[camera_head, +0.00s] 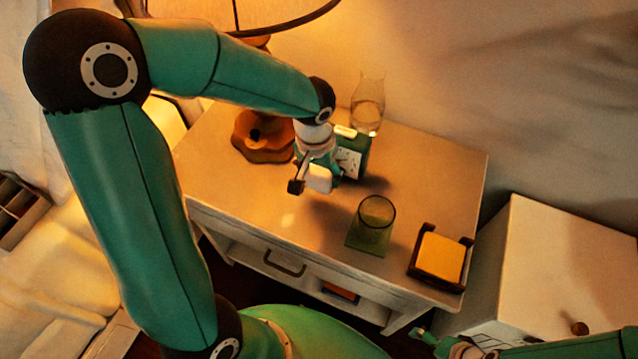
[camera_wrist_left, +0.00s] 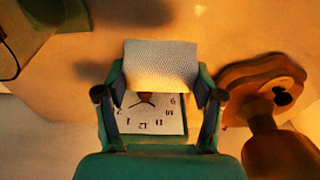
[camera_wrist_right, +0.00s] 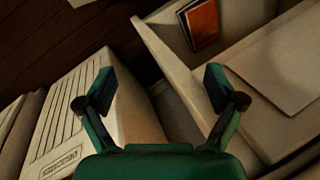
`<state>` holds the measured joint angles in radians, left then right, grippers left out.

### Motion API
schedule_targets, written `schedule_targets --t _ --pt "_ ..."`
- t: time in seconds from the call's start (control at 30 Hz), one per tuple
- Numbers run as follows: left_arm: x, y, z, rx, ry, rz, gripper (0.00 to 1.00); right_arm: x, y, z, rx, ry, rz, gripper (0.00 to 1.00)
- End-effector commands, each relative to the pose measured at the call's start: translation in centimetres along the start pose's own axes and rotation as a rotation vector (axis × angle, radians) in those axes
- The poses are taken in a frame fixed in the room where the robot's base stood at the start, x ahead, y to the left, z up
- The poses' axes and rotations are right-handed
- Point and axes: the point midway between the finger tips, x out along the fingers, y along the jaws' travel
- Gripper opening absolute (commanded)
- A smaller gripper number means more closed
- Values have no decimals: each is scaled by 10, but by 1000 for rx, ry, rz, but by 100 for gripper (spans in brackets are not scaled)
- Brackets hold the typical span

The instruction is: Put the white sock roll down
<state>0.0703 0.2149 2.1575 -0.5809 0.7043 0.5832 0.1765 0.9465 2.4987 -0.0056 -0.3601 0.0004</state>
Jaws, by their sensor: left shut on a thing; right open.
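The white sock roll (camera_head: 319,178) is between the fingers of my left gripper (camera_head: 317,182), above the nightstand top (camera_head: 250,200). In the left wrist view the roll (camera_wrist_left: 160,66) looks pale and textured, with a finger pressed on each side. A shadow lies on the wood beside it. The exact height of the roll over the top is hard to tell. My right gripper (camera_wrist_right: 160,88) is open and empty, low near the nightstand's front right in the head view.
A green clock (camera_head: 350,163) stands just behind the roll. The lamp base (camera_head: 262,138) is left, a carafe (camera_head: 368,108) behind, a green glass (camera_head: 373,225) front right, and a note holder (camera_head: 441,258) at the right corner. The top's front left is clear.

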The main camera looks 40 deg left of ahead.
Motion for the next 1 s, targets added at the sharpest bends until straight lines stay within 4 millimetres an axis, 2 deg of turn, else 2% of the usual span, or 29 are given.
schedule_targets --t 0.4,0.8,0.83,0.93,1.0 --pt "45 0 6 1 -1 1 45 8 3 0 0 0 0 93" --pt "49 1 5 2 1 1 45 13 4 0 0 0 0 93" --pt "47 1 5 2 1 1 73 11 4 0 0 0 0 93" --pt "47 1 5 2 1 1 89 10 4 0 0 0 0 93" --pt "47 1 5 2 1 1 93 10 4 0 0 0 0 93"
